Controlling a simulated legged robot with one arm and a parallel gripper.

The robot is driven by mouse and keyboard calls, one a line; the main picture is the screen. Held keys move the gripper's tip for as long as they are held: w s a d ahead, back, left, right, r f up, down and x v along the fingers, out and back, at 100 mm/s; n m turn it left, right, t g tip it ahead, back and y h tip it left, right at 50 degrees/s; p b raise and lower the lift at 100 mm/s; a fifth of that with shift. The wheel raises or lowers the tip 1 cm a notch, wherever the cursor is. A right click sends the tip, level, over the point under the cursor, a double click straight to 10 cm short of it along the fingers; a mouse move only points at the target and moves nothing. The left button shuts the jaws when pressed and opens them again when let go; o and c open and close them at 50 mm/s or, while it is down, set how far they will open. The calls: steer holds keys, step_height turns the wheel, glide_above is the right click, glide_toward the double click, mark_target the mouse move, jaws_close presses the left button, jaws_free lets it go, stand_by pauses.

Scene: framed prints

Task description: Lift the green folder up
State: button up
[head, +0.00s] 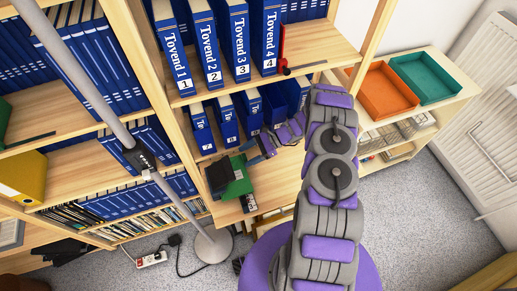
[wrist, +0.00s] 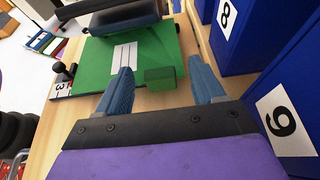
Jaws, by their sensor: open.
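The green folder (head: 238,178) lies on the wooden shelf, left of my gripper (head: 257,150) in the head view. In the wrist view the folder (wrist: 100,62) lies flat ahead of the fingers, with a white lined label facing up. A small green block-like part (wrist: 160,78) shows between the fingers; I cannot tell whether it belongs to the folder. My gripper (wrist: 160,70) is open, with its two blue fingers apart and nothing gripped. The left finger overlaps the folder's near edge in the picture; contact is unclear.
A dark object (wrist: 120,18) lies over the folder's far part. Blue numbered binders (wrist: 278,115) stand close on the right in the wrist view. A shelf board with more blue binders (head: 238,40) is above. A lamp pole (head: 85,75) stands at left; orange (head: 383,92) and teal trays (head: 425,75) are at right.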

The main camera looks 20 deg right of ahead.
steer(key=shift+x, duration=1)
steer(key=shift+c, duration=0.2)
steer(key=c, duration=1)
